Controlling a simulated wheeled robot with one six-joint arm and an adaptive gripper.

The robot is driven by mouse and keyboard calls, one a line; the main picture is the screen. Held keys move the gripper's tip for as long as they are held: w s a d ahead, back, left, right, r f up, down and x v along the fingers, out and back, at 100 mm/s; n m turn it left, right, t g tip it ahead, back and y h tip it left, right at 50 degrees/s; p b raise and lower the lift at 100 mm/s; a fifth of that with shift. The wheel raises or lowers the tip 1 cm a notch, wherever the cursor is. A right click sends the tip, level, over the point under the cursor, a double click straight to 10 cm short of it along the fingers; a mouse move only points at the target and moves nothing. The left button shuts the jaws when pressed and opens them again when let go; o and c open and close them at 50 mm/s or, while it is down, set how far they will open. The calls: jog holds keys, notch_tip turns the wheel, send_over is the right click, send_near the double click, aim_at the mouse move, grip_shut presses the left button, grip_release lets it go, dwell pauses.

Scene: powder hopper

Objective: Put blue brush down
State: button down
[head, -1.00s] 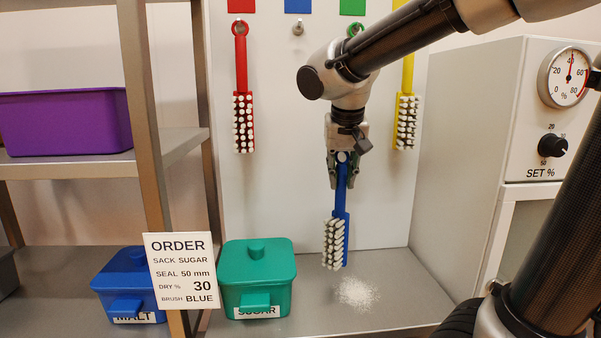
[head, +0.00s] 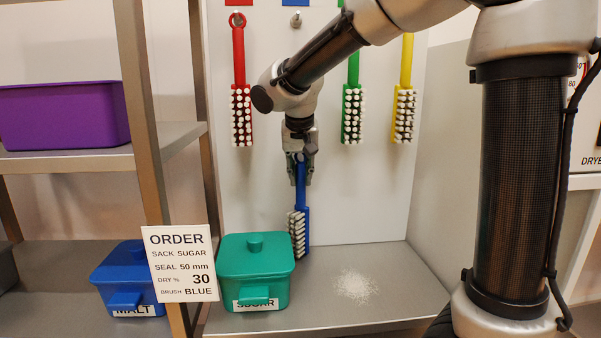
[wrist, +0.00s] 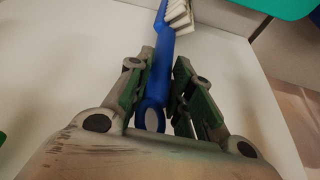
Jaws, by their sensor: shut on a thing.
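The blue brush (head: 302,217) hangs bristles-down from my gripper (head: 299,174), just right of the green sugar bin. Its white bristles face left in the head view, and its lower end is close to the bench; I cannot tell whether it touches. In the wrist view my gripper (wrist: 163,100) is shut on the blue handle (wrist: 160,62) near its ring end. The hook (head: 296,18) under the blue square is empty.
A green sugar bin (head: 255,268) stands left of the brush. Red (head: 239,60), green (head: 354,70) and yellow (head: 407,65) brushes hang on the board. White powder (head: 357,286) lies on the bench (head: 400,265), which is clear around it.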

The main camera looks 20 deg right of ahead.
jog(key=shift+f, duration=0.15)
jog(key=c, duration=1.3)
grip_release()
jog(key=shift+o, duration=0.2)
jog(key=v, duration=1.2)
jog(key=s+d+f+n, duration=0.1)
jog(key=s+d+f, duration=0.3)
jog(key=s, duration=0.3)
jog(key=s+d+f+n+y, duration=0.1)
jog(key=s+d+f, duration=0.4)
jog(key=s+d, duration=0.2)
jog(key=s+d+f+n, duration=0.1)
jog(key=s+d+f, duration=0.3)
jog(key=s, duration=0.5)
jog(key=shift+s+d+f, duration=0.15)
jog(key=shift+s+d, duration=0.1)
jog(key=shift+d, duration=0.4)
